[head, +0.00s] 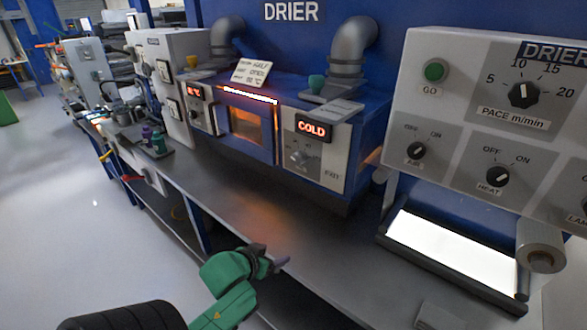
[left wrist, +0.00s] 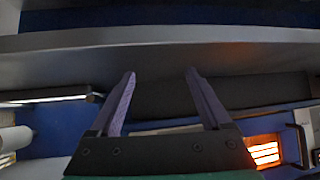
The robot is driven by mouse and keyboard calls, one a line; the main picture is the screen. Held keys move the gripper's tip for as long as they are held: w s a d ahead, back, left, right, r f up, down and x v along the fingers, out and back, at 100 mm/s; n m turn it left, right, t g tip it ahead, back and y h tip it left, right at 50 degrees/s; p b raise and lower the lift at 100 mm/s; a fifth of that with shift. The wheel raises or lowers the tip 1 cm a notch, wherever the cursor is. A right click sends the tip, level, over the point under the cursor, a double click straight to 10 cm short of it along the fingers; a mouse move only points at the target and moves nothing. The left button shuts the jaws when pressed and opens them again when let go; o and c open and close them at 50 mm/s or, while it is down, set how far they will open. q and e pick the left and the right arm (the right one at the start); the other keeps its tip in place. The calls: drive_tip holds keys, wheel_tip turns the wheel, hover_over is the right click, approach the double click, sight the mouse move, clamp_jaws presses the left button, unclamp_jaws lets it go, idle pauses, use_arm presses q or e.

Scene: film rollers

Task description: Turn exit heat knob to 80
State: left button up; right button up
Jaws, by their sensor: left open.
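The exit heat knob (head: 300,157) is a small grey dial on the light panel marked EXIT (head: 331,174), at the right of the blue drier's front. Its pointer and scale are too small to read. The display (head: 312,129) above it reads COLD in red. My left gripper (head: 271,262) is in front of the bench edge, below and apart from the knob. In the left wrist view its two purple fingers (left wrist: 160,78) are spread with nothing between them. I cannot make out the knob in that view. My right gripper is not in view.
The drier's glowing window (head: 246,124) is left of the exit panel. A grey control box (head: 455,90) with a PACE dial, AIR and HEAT knobs stands at right, above a lit white plate (head: 455,250). The grey bench top (head: 240,195) before the drier is clear.

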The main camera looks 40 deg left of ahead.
use_arm(q)
drive_tip(key=w+a+r+n+t, duration=0.1)
drive_tip(key=w+a+r+t, duration=0.2)
drive_tip(key=a+r+t, duration=0.45)
drive_tip(key=h, duration=0.2)
approach(295, 161)
drive_tip(key=shift+m+t, duration=0.3)
drive_tip(key=shift+t, duration=0.05)
drive_tip(key=w, duration=0.4)
drive_tip(key=w+p, duration=0.1)
drive_tip(key=w, duration=0.3)
drive_tip(key=shift+w+f, duration=0.2)
drive_tip(key=shift+w, duration=0.15)
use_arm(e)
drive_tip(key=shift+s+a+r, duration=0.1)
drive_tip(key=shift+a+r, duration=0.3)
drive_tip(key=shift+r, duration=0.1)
use_arm(q)
clamp_jaws()
